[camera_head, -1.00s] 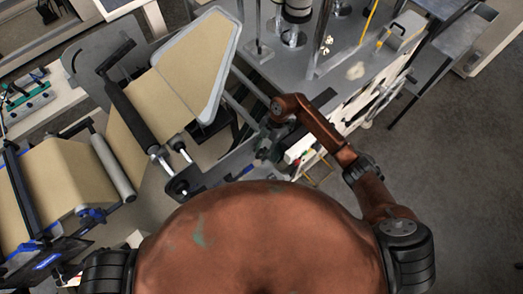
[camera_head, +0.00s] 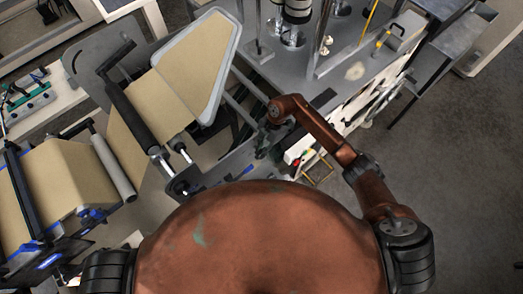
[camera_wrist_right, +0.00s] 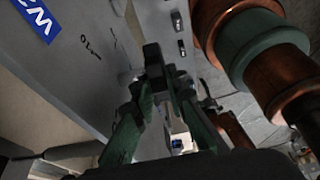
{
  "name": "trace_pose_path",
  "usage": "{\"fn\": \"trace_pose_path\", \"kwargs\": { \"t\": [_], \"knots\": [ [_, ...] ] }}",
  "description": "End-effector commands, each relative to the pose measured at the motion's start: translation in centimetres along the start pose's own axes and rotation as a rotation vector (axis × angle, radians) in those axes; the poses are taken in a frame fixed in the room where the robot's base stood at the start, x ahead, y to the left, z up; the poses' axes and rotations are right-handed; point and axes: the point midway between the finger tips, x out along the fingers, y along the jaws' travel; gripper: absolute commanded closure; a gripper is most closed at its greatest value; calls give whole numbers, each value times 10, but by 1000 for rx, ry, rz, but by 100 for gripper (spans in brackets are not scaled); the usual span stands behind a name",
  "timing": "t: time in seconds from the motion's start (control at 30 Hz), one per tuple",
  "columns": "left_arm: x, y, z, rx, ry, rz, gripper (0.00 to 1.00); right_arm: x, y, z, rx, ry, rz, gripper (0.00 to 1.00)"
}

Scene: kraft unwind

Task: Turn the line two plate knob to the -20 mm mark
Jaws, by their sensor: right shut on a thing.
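My right gripper (camera_head: 262,146) is small and dark in the head view, at the side of the grey machine plate (camera_head: 215,168). In the right wrist view its green fingers (camera_wrist_right: 156,82) are shut around a small dark part (camera_wrist_right: 153,56), apparently the line two plate knob. The fingers hide most of it. The grey plate (camera_wrist_right: 68,85) beside it carries small black marks (camera_wrist_right: 88,46), too small and tilted to read, so I cannot tell the knob's setting. My left gripper is out of view.
Kraft web (camera_head: 194,60) runs over the machine frame to a dark roller (camera_head: 130,116) on the left. A metal bench (camera_head: 350,66) with posts stands beyond my right arm. In the wrist view a copper and green cylindrical part (camera_wrist_right: 258,48) is close at the right. Open floor (camera_head: 455,150) lies at the right.

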Motion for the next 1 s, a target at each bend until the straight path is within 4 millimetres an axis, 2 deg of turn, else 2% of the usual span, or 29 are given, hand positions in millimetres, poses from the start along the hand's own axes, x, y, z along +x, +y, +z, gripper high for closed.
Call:
{"fn": "trace_pose_path", "kwargs": {
  "t": [0.2,0.4,0.7,1.0],
  "knots": [
    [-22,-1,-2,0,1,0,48,-4,0,-4,-5,-132,-1,100],
    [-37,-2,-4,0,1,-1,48,-1,0,-7,-6,-284,0,100],
    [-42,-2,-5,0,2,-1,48,5,1,-9,-3,-476,2,100],
    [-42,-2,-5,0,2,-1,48,7,1,-10,0,-569,2,100]
  ]
}}
